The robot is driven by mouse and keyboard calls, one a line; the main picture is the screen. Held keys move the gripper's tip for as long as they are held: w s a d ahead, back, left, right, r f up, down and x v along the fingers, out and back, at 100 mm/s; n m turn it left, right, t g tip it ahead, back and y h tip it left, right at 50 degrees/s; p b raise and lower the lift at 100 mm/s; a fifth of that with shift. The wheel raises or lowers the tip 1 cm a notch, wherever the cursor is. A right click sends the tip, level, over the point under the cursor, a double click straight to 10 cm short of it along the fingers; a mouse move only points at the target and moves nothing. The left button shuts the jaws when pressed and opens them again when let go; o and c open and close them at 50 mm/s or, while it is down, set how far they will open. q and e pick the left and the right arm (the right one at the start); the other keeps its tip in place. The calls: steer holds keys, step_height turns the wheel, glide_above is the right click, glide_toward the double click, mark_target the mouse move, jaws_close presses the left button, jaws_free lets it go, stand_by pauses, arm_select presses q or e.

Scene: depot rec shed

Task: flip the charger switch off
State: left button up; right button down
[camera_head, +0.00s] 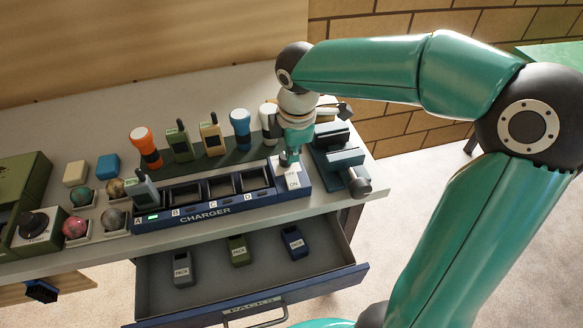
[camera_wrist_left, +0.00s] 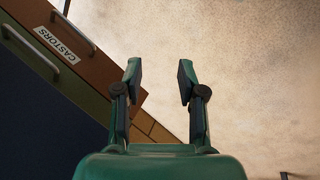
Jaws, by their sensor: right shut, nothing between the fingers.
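The blue charger (camera_head: 205,214) lies along the front of the bench, with bays marked A to D. A grey radio (camera_head: 146,190) stands in bay A beside a lit green light. The switch panel (camera_head: 293,184) is at the charger's right end; "ON" is readable at its front edge, and the lettering farther back is partly covered. My right gripper (camera_head: 289,160) is shut and empty, pointing down at this panel and hiding the switch lever. I cannot tell whether it touches it. My left gripper (camera_wrist_left: 158,82) is open and empty in the left wrist view, above the floor.
A teal vise (camera_head: 340,160) stands just right of the switch panel. Radios and torches stand on a dark mat (camera_head: 215,160) behind the charger. An open drawer (camera_head: 215,285) with several packs juts out below. A drawer marked CASTORS (camera_wrist_left: 75,60) shows in the left wrist view.

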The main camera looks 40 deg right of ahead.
mark_target(290, 175)
steer(key=f, duration=0.4)
steer(key=w+f, duration=0.1)
steer(key=f, duration=0.2)
steer(key=shift+d, duration=0.3)
